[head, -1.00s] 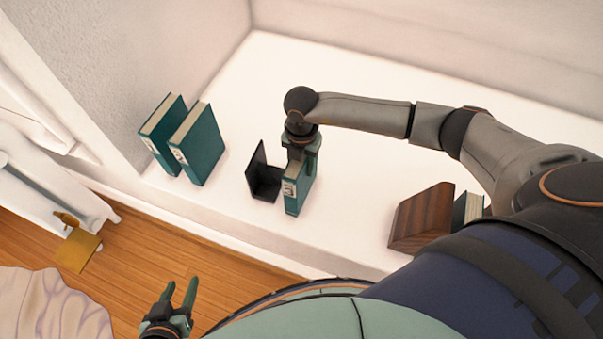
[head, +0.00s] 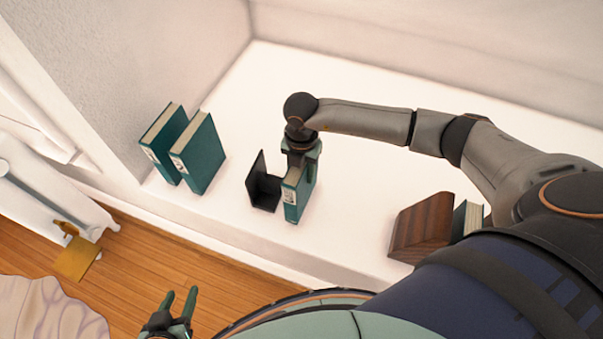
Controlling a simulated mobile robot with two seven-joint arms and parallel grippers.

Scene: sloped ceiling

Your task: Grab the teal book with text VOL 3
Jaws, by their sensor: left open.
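A teal book (head: 292,203) stands upright on the white ledge beside a black bookend. Its spine faces the camera, with a pale label too small to read. My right gripper (head: 302,160) is at the far upper part of this book; its fingers are partly hidden, so whether it grips the book is unclear. Two more teal books, one (head: 160,146) behind another (head: 204,156), stand at the ledge's left end; their labels are also unreadable. My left gripper (head: 179,303) is open and empty at the bottom, above the floor.
The black bookend (head: 263,187) stands just left of the middle book. A brown wooden block (head: 423,227) and another teal-edged book (head: 461,218) stand to the right. The white ledge (head: 370,165) is clear between. A wall closes off the left end.

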